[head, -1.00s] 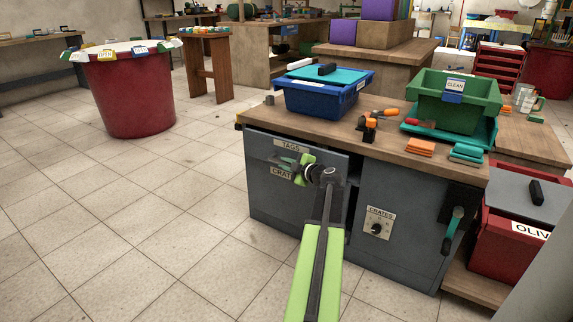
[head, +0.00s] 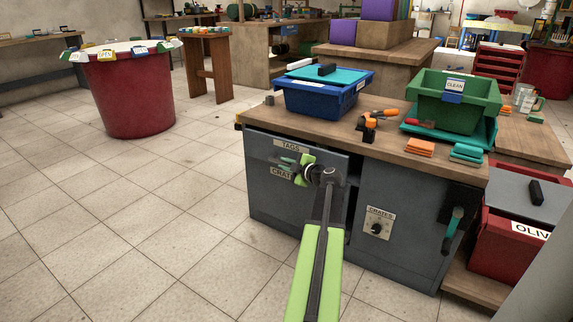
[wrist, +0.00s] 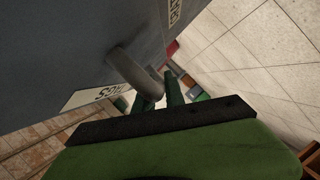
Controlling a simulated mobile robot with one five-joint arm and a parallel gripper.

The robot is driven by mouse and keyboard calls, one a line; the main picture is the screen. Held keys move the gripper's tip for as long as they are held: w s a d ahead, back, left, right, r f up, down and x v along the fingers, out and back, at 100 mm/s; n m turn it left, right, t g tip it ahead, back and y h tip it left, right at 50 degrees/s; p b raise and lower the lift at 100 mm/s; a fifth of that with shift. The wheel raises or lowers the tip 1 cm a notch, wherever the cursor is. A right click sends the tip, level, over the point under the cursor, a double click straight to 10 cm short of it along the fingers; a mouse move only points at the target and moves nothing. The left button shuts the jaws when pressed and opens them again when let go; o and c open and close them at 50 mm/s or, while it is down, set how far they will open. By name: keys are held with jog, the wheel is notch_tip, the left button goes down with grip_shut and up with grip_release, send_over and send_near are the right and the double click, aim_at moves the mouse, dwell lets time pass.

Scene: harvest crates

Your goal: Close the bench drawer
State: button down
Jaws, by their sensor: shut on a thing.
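My gripper (head: 290,163) is at the upper part of this front, near the labels. In the wrist view its green fingers (wrist: 160,98) are shut on the grey bar handle (wrist: 132,70) of the drawer. The far side of the grip is hidden.
The bench top (head: 335,120) holds a blue crate (head: 320,100), a green crate (head: 455,118) and small tools. A red bin (head: 130,95) stands at left. The tiled floor before the bench is clear.

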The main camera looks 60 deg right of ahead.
dwell(0.4)
jog(key=shift+d, duration=2.1)
jog(key=c, duration=1.4)
grip_release()
jog(key=p+v, duration=0.3)
jog(key=v, duration=1.4)
jog(key=shift+s+a+p, duration=0.15)
jog(key=shift+a+p, duration=0.1)
jog(key=shift+p, duration=0.1)
